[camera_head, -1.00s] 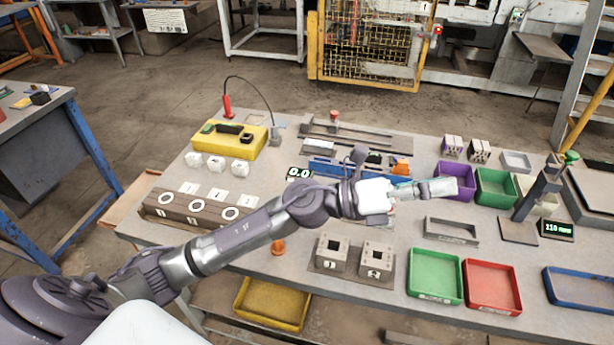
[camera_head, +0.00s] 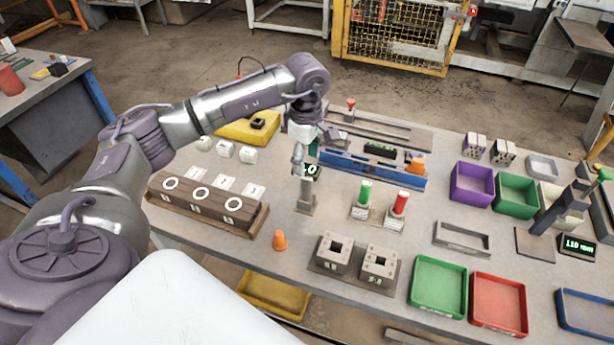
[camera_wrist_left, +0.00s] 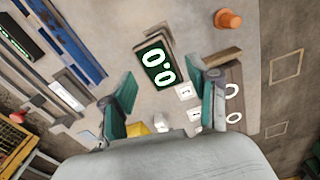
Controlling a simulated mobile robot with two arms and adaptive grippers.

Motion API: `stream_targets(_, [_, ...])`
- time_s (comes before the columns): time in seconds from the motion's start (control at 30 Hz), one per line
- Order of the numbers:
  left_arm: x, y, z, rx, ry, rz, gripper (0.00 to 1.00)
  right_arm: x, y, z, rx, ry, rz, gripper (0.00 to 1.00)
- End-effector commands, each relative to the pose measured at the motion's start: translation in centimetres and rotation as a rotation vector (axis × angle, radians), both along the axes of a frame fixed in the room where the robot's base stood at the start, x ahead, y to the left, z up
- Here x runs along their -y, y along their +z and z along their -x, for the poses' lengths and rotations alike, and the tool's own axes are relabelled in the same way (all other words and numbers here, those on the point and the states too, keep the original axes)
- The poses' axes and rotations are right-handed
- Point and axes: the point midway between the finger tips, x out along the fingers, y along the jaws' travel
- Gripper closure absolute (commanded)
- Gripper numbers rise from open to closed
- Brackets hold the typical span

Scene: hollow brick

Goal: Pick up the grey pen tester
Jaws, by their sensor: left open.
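A grey upright piece (camera_head: 306,196), which I take to be the grey pen tester, stands on the bench near the middle. A dark display reading 0.0 (camera_head: 311,171) shows at its top, partly hidden by my gripper. In the left wrist view the display (camera_wrist_left: 158,72) lies between the two teal fingers, with a grey-brown body (camera_wrist_left: 145,49) beside it. My left gripper (camera_head: 306,164) points down above the tester. It is open and empty, with its fingers apart (camera_wrist_left: 170,80). I cannot tell the exact height gap. My right gripper is not in view.
A long brown block (camera_head: 205,205) with white rings lies left, and white cubes (camera_head: 225,150) behind it. An orange cone (camera_head: 280,240) stands in front. Green and red handled pieces (camera_head: 365,195) stand right, by a blue rail (camera_head: 370,172). Coloured bins (camera_head: 438,285) fill the right side.

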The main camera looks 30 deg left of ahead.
Motion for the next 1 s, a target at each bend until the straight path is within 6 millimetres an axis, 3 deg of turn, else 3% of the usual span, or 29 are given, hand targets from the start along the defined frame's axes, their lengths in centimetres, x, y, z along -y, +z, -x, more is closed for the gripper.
stream_targets(0.63, [0.1,-7.8,0.0,-0.002,0.001,0.004,0.4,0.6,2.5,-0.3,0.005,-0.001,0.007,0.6])
stream_targets(0.93, [0.1,-8.5,0.0,0.001,-0.001,0.003,0.4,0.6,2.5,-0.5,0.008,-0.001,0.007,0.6])
stream_targets(1.0, [0.1,-8.5,0.0,0.001,0.0,0.003,0.5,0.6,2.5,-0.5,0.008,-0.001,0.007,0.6])
